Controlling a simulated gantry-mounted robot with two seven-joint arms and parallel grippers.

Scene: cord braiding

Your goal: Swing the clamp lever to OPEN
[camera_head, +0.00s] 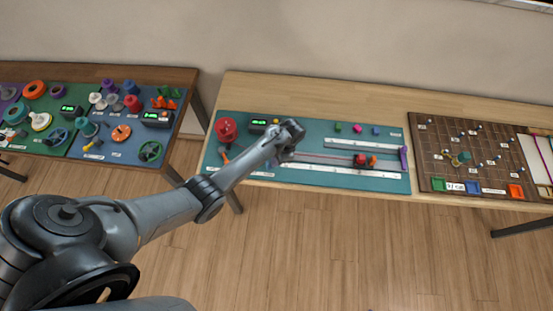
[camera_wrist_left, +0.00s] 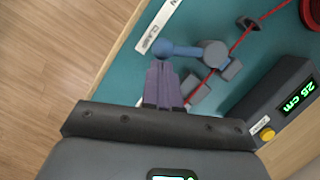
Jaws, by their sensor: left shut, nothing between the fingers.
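The clamp lever (camera_wrist_left: 182,50) shows in the left wrist view as a blue bar with a round blue knob. It runs left from a grey hub (camera_wrist_left: 214,54), with grey blocks just below. The knob lies beside a white label strip (camera_wrist_left: 158,27) reading CLAMP, with an N at its far end. My left gripper (camera_wrist_left: 161,66) has its purple fingers shut and empty, just below the lever near the knob. I cannot tell if they touch it. In the head view the left arm's wrist (camera_head: 288,138) hangs over the teal board (camera_head: 305,127), and the clamp cannot be made out.
A red cord (camera_wrist_left: 245,35) runs past the hub. A display box (camera_wrist_left: 285,105) reading 25 cm, with a yellow button (camera_wrist_left: 267,134), stands at right. In the head view, a red spool (camera_head: 226,129), a white ruler (camera_head: 340,174) and a purple post (camera_head: 404,157) sit on the board.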

